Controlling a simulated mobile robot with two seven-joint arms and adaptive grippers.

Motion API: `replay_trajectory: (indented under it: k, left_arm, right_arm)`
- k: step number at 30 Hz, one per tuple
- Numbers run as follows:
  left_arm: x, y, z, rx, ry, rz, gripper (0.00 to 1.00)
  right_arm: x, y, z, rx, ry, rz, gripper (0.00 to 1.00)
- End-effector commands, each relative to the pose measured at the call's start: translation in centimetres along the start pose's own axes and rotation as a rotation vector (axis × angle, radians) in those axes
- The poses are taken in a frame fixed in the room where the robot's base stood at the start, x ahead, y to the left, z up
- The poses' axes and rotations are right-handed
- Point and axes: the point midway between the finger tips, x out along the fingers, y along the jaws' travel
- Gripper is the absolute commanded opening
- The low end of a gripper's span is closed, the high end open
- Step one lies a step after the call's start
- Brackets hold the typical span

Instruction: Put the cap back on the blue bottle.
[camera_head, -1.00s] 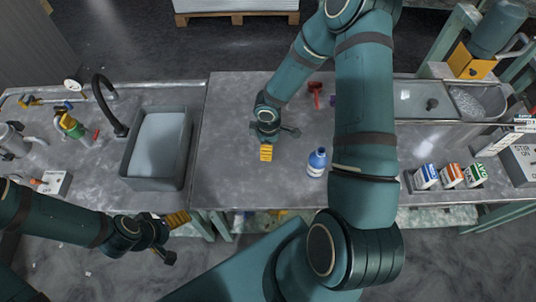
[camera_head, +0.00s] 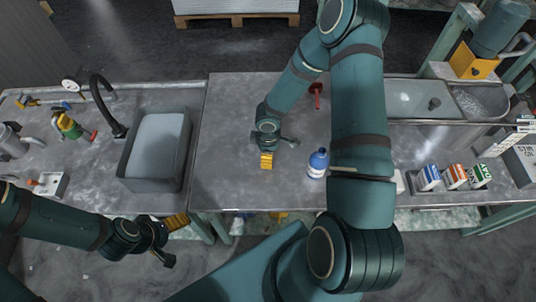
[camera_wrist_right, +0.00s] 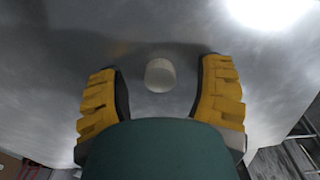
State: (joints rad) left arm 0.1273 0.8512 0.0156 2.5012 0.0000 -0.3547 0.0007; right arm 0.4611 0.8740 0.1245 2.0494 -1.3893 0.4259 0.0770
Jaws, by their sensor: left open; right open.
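The blue bottle (camera_head: 318,164) stands upright on the steel table, with a white label low on its side. A small white round cap (camera_wrist_right: 160,75) lies on the grey surface between the two yellow fingers of my right gripper (camera_wrist_right: 160,95), apart from both. In the head view my right gripper (camera_head: 267,161) is over the table, left of the bottle, and it hides the cap there. The right gripper is open. My left gripper (camera_head: 176,221) is open and empty at the front edge of the counter, below the sink.
A grey sink basin (camera_head: 157,150) with a black faucet (camera_head: 107,103) is at left. A red object (camera_head: 316,92) lies behind the bottle. Several small cartons (camera_head: 455,176) stand at right. My right arm crosses the table just right of the bottle. The table left of my right gripper is clear.

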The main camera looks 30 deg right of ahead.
Motion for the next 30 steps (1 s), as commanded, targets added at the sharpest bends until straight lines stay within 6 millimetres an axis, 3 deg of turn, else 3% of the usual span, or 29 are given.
replay_trajectory:
  k: [2, 12, 23, 30]
  left_arm:
    - [0.0, 0.0, 0.0, 0.0, 0.0, 0.0, 0.93]
    - [0.0, 0.0, 0.0, 0.0, 0.0, 0.0, 0.93]
    - [-0.1, 0.0, 0.0, 0.0, 0.0, 0.0, 0.93]
    - [-1.2, 0.5, 0.1, -0.001, -0.005, 0.0, 0.93]
  right_arm:
    - [0.0, 0.0, 0.0, 0.0, 0.0, 0.0, 0.67]
    - [0.0, 0.0, 0.0, 0.0, 0.0, 0.0, 0.18]
    - [-0.2, 0.0, 0.0, 0.0, 0.0, 0.0, 0.18]
    - [-3.7, 0.1, 0.0, 0.0, 0.001, 0.003, 0.18]
